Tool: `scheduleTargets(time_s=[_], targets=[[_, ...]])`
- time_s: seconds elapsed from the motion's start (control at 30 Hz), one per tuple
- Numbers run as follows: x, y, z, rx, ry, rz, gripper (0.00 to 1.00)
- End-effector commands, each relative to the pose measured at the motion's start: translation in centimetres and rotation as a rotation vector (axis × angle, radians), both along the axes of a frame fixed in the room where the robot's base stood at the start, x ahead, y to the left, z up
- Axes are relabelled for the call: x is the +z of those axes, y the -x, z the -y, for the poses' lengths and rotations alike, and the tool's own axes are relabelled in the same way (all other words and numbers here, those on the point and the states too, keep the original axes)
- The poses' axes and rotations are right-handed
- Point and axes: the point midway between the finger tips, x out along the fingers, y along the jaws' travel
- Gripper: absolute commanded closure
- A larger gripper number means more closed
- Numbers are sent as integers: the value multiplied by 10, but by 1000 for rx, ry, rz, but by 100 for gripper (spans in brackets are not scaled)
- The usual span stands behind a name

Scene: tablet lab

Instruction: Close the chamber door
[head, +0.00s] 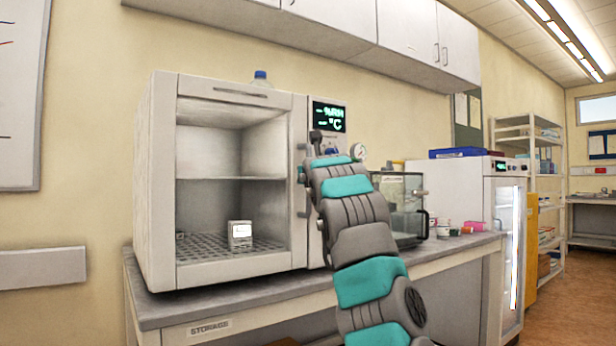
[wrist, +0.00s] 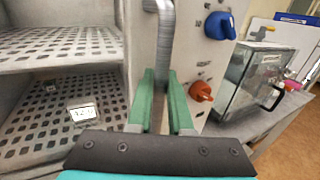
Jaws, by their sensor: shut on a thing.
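The chamber (head: 163,180) is a white cabinet on the bench at the left. In the head view my arm hides the fingers.
A small white device (head: 240,235) with a display sits on the chamber's perforated lower shelf. Blue (wrist: 219,25) and orange (wrist: 201,91) knobs are right of the handle. A glass-fronted box (head: 405,205) stands further right on the bench (head: 250,305).

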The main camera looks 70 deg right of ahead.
Motion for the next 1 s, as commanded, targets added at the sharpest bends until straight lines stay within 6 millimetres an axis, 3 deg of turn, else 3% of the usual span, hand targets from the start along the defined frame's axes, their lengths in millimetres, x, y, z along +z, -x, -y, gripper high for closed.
scheduleTargets(time_s=[0.03, 0.3, 0.67, 1.0], targets=[[0, -3, -1, 5, 1, 0, 79], [0, -2, -1, 3, 1, 0, 52], [-1, 1, -5, 3, 1, 0, 52], [-1, 23, -41, 2, 3, 2, 52]])
